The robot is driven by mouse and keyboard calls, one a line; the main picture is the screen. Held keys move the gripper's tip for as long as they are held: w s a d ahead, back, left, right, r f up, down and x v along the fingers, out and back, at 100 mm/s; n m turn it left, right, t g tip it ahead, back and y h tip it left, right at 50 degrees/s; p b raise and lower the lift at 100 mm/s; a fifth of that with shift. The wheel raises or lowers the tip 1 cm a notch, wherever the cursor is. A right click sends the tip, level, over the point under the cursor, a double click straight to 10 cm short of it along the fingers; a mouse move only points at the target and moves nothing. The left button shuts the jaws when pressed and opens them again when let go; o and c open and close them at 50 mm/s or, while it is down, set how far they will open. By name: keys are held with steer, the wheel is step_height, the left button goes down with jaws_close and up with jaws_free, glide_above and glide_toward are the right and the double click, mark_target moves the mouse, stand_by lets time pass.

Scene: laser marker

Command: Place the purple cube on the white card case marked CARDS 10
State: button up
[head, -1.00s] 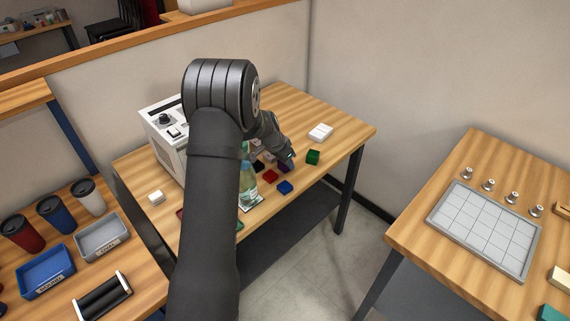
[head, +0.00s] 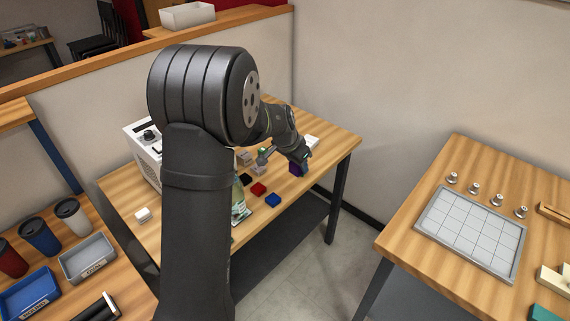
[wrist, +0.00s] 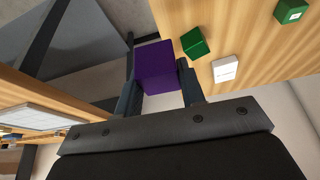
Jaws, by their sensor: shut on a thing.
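My gripper (wrist: 158,90) is shut on the purple cube (wrist: 155,65), with one finger on each side of it in the wrist view. In the head view my gripper (head: 303,158) holds the purple cube (head: 296,169) near the right side of the far table.

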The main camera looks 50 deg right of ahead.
steer(key=shift+s+d+r, duration=0.15)
steer(key=shift+s+r, duration=0.15)
steer(key=shift+s, duration=0.1)
steer(key=w+d+r+n+t, duration=0.25)
steer(key=d+n, duration=0.25)
steer(key=d, duration=1.4)
steer(key=shift+g, duration=0.25)
steer(key=w+f, duration=0.2)
steer(key=w, duration=0.2)
steer(key=w+f, duration=0.2)
steer(key=w, duration=0.2)
steer(key=w+f, duration=0.2)
steer(key=w, duration=0.2)
steer(key=shift+d+f, duration=0.15)
steer(key=shift+f, duration=2.15)
steer(key=shift+f, duration=0.1)
steer(key=o, duration=0.6)
steer(key=shift+f, duration=0.1)
steer(key=o, duration=0.5)
steer(key=v, duration=1.2)
steer(key=shift+d+r, duration=0.1)
steer(key=shift+r, duration=0.1)
